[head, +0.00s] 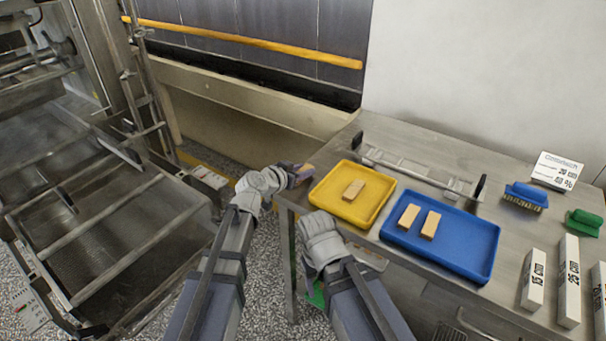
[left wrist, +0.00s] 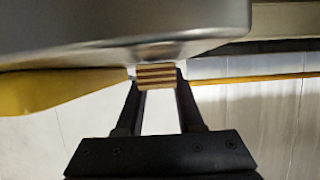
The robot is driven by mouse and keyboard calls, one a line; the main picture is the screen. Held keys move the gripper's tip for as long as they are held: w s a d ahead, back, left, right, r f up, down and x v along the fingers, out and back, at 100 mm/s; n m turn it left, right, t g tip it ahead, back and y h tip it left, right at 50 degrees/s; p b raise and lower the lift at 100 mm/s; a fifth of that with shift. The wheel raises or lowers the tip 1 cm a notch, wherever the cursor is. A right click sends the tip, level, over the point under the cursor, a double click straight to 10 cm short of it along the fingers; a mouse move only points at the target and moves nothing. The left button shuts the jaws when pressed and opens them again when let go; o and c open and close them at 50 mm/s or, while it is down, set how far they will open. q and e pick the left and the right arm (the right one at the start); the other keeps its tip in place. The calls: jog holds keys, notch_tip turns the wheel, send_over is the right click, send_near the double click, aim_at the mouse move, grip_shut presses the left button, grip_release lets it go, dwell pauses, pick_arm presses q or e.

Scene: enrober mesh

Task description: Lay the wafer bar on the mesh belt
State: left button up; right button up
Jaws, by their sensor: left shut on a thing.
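A wafer bar (left wrist: 156,76) with light and dark layers is between the fingertips of my left gripper (left wrist: 158,84) in the left wrist view. In the head view the left gripper (head: 301,174) is shut on this bar (head: 307,169), just left of the yellow tray, in front of the table's left edge. The mesh belt (head: 130,235) lies at the left of the head view, crossed by metal bars, apart from the gripper. My right arm's wrist shows near the table's front edge, but its fingers do not show.
A yellow tray (head: 334,206) holds one bar (head: 353,190). A blue tray (head: 466,259) holds two bars (head: 409,215). Brushes (head: 525,195), a label card (head: 558,170) and white length blocks (head: 568,285) stand at the right. A floor gap separates table and belt machine.

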pick_arm(q)
jog(key=shift+f+b, duration=0.25)
jog(key=shift+b, duration=0.05)
jog(key=o, duration=1)
jog(key=shift+r, duration=0.1)
